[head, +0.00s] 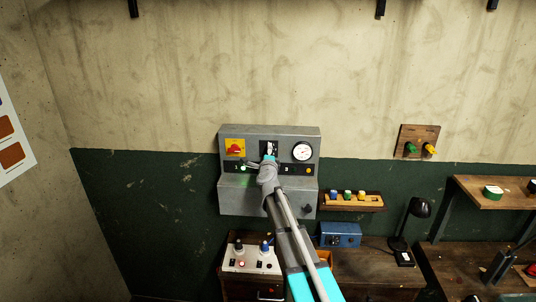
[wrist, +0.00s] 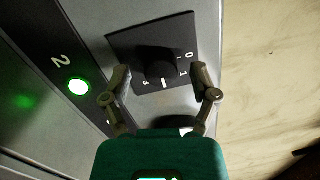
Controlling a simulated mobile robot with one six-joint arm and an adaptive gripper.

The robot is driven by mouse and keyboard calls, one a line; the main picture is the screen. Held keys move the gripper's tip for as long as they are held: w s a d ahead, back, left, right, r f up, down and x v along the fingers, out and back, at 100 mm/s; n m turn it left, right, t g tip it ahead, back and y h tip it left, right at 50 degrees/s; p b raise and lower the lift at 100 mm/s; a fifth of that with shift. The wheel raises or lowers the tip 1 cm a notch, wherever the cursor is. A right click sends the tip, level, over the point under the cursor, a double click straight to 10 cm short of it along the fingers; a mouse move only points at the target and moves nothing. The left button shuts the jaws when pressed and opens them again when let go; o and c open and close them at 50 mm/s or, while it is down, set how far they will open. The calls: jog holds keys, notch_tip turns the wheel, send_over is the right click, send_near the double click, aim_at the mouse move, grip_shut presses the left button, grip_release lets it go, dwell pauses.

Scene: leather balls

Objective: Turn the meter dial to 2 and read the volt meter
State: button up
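The grey meter panel (head: 228,195) hangs on the wall. Its dial (head: 268,146) is a black plate with a round knob, partly behind my gripper (head: 268,160). In the wrist view the dial knob (wrist: 162,70) sits between the fingertips of my gripper (wrist: 163,78). The fingers are open, one on each side of the knob; I cannot tell whether they touch it. A white mark shows at the knob's lower edge, between the printed 1 and 3. The volt meter (head: 302,151) is a round white gauge right of the dial; its reading is too small to tell.
A red switch on a yellow plate (head: 235,148) is left of the dial. A green lamp (wrist: 78,87) glows beside a printed 2. A white control box (head: 252,258), a blue box (head: 340,235) and a black lamp (head: 420,208) stand below.

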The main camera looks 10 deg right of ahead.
jog(key=shift+n, duration=0.5)
jog(key=s+a+n+g+p, duration=0.1)
jog(key=s+a+n+p, duration=0.1)
jog(key=s+n, duration=0.9)
jog(key=s+a+f+n+g+y+b, duration=0.3)
jog(key=s+a+f+n+y+b, duration=0.1)
jog(key=f, duration=0.5)
jog(key=s+a+f+n+g+y+b, duration=0.4)
jog(key=s+f+n+y+b, duration=0.1)
jog(key=f, duration=0.4)
jog(key=shift+s+a+y+b, duration=0.3)
jog(key=shift+s+b, duration=0.15)
jog(key=shift+s, duration=0.75)
dwell(0.8)
dwell(0.4)
